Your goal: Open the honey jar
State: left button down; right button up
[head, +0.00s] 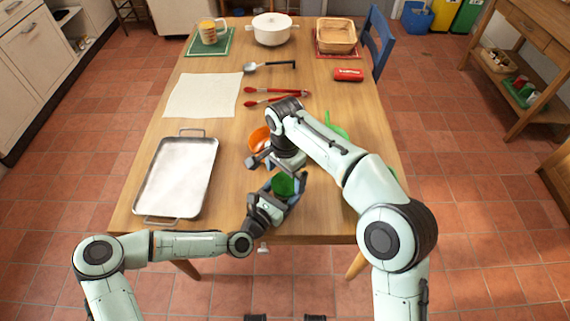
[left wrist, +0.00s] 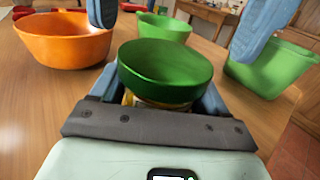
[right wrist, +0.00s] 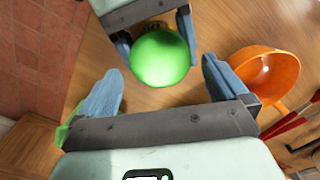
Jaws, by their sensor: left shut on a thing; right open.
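The honey jar has a round green lid (head: 284,184), which also shows in the left wrist view (left wrist: 165,66) and the right wrist view (right wrist: 160,58). Below the lid only a little of the yellowish jar body (left wrist: 150,102) shows. My left gripper (head: 283,190) is shut around the jar body near the table's front edge; the lid sits on the jar. My right gripper (right wrist: 160,68) is open above the jar, pointing down at it. Its blue fingers are apart, to either side of the lid and not touching it.
An orange bowl (left wrist: 65,42) and green containers (left wrist: 163,27) (left wrist: 270,68) stand close beyond the jar. A metal tray (head: 181,178) lies to the left, and red-handled tongs (head: 275,96) behind. A white cloth (head: 203,94) lies at the left.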

jog(key=shift+f, duration=1.3)
jog(key=c, duration=1.1)
jog(key=shift+o, duration=0.2)
jog(key=n, duration=0.7)
jog(key=shift+r, duration=0.1)
jog(key=n, duration=0.6)
jog(key=shift+n, duration=0.3)
jog(key=o, duration=1.1)
jog(key=shift+c, duration=0.2)
jog(key=shift+a, duration=0.1)
